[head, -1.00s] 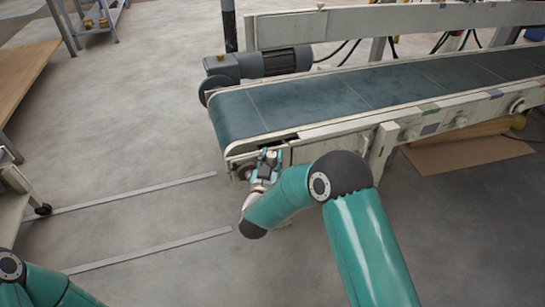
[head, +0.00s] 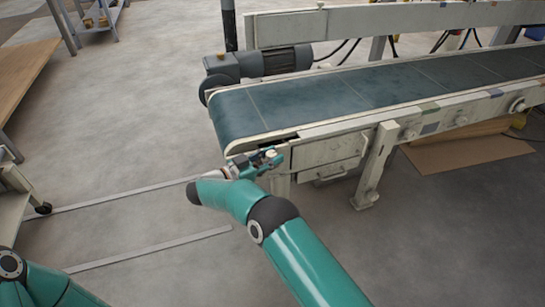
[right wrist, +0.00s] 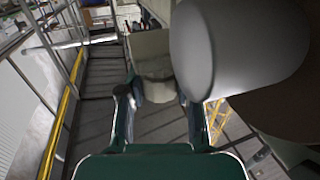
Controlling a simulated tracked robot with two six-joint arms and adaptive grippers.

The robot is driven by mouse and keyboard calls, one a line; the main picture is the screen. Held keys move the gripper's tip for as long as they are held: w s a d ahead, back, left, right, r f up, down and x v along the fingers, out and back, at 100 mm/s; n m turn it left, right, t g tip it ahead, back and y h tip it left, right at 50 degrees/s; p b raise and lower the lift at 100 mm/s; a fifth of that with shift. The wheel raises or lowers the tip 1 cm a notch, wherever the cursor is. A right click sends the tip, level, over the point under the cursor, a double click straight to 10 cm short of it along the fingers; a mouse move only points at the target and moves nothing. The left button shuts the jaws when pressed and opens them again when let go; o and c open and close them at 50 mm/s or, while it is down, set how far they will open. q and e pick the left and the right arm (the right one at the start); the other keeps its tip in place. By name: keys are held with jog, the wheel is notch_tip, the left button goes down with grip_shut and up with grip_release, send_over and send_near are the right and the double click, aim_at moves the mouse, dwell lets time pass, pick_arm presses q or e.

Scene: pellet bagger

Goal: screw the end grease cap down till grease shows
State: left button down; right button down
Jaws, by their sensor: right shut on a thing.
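My right gripper (head: 268,157) is at the near left end corner of the conveyor (head: 305,98), beside its pale side frame. In the right wrist view its two fingers (right wrist: 160,98) are closed on a small, pale, rounded piece, the end grease cap (right wrist: 155,88). In the head view the cap is mostly hidden by the fingers. I cannot see whether any grease shows. My left gripper is out of view; only part of my left arm shows at the lower left.
A grey motor (head: 260,64) sits at the belt's far left corner. A support leg (head: 376,165) stands to the right of my right gripper. Cardboard (head: 465,150) lies under the conveyor. A wheeled cart (head: 18,185) is at the left. The floor between is open.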

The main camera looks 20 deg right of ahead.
aim_at(271, 153)
jog(key=shift+m+g, duration=0.6)
jog(key=shift+g, duration=0.3)
jog(key=c, duration=0.8)
grip_release()
jog(key=shift+o, duration=0.2)
notch_tip(271, 153, up, 10)
